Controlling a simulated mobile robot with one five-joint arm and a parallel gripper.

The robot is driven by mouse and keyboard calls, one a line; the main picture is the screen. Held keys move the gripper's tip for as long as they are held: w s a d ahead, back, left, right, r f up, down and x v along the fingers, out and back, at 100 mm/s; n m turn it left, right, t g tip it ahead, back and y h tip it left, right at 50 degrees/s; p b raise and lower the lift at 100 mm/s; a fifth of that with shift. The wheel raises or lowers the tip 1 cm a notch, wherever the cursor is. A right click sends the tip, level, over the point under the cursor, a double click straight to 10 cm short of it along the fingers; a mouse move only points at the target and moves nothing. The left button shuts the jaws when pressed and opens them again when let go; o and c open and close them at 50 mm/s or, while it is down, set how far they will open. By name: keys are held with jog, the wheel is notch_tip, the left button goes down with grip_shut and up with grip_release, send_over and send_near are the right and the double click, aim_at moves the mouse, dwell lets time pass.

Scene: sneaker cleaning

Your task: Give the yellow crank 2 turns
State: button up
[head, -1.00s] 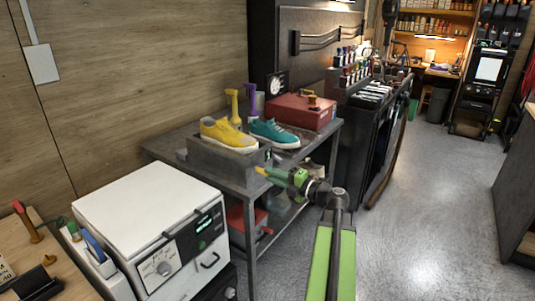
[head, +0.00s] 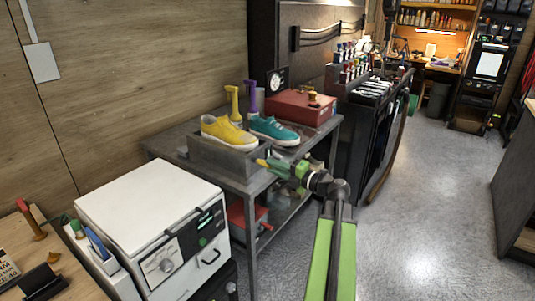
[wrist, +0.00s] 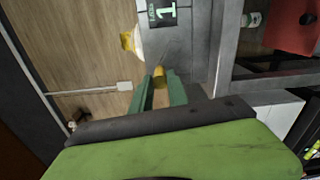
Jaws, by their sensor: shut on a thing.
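The yellow crank (head: 262,162) is at the front of a grey box (head: 208,155) on the metal table. In the wrist view, its yellow handle (wrist: 159,72) sits between the green fingers. My gripper (head: 268,164) is shut on the handle. A small display (wrist: 163,13) on the grey box reads 1 in the wrist view. A yellow sneaker (head: 230,132) and a teal sneaker (head: 274,130) stand above the box. The crank's arm and pivot are mostly hidden by my gripper.
A red case (head: 300,108) lies at the back of the table (head: 180,137). A white machine (head: 150,215) stands at the front left. A red box (head: 240,213) is on the lower shelf. The floor (head: 430,190) at the right is clear.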

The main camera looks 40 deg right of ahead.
jog(key=shift+w+d+r, duration=0.1)
jog(key=shift+d+r, duration=0.3)
jog(key=shift+r, duration=0.05)
jog(key=shift+p, duration=0.3)
jog(key=shift+w+d+r+p, duration=0.2)
jog(key=shift+d+r+p, duration=0.25)
jog(key=shift+d, duration=0.3)
jog(key=shift+d, duration=0.1)
jog(key=shift+w+d+r, duration=0.15)
jog(key=shift+w+d, duration=0.05)
jog(key=shift+d, duration=0.55)
jog(key=o, duration=0.7)
jog(key=shift+s, duration=0.15)
